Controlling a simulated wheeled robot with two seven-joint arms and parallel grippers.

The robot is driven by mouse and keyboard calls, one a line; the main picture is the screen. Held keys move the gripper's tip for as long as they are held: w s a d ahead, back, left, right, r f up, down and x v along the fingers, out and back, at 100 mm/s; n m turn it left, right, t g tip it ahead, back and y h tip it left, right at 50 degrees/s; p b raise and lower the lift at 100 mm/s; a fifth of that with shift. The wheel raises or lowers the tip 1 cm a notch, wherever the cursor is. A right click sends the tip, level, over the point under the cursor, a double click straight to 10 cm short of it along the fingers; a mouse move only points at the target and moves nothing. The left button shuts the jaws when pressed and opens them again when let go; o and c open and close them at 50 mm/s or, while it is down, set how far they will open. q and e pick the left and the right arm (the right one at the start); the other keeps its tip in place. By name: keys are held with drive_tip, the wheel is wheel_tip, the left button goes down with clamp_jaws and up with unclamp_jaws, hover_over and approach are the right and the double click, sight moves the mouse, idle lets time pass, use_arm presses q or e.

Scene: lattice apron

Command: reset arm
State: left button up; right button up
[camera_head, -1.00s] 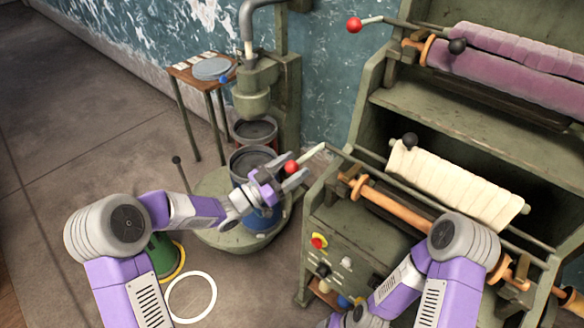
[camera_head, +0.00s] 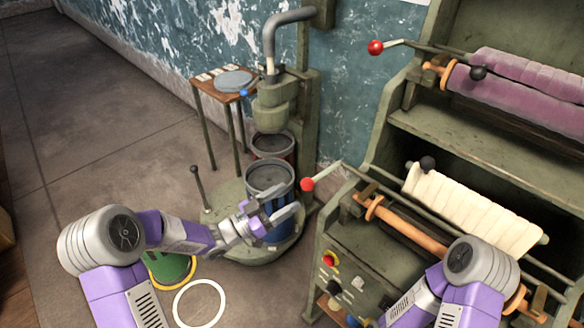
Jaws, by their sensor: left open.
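My left gripper (camera_head: 284,203) is open and empty. It is in front of the blue drum (camera_head: 283,224) on the round green base, its fingers pointing right. A lever with a red ball knob (camera_head: 307,184) sticks out from the lower part of the green machine, just right of and above the fingertips. A small gap shows between the knob and the fingers. My right arm comes in at the lower right, in front of the machine; its gripper is out of view.
The green machine (camera_head: 450,120) carries a cream roll (camera_head: 470,210) and a purple roll (camera_head: 520,85). A press column with a grey pipe (camera_head: 270,45) stands behind the drums. A small table (camera_head: 215,85) is at the back. A white ring (camera_head: 200,303) lies on the floor. Floor at left is clear.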

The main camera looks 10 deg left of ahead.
use_arm(q)
drive_tip(key=s+f+n+g+y+p, duration=0.2)
drive_tip(key=f+n+y, duration=0.3)
drive_tip(key=f, duration=0.5)
drive_tip(key=s+f+n+g+y+p, duration=0.1)
drive_tip(key=s+f+n+y+p, duration=0.3)
drive_tip(key=f, duration=0.7)
drive_tip(key=s+f+n+g+y, duration=0.1)
drive_tip(key=s+f+g, duration=0.3)
drive_tip(key=s, duration=0.5)
drive_tip(key=s+f+n+g+y, duration=0.2)
drive_tip(key=s+f+n+g, duration=0.1)
drive_tip(key=s, duration=0.6)
drive_tip(key=shift+s+d+f+g, duration=0.15)
drive_tip(key=shift+s+f+g, duration=0.15)
drive_tip(key=shift+f+g, duration=0.7)
drive_tip(key=shift+r, duration=0.1)
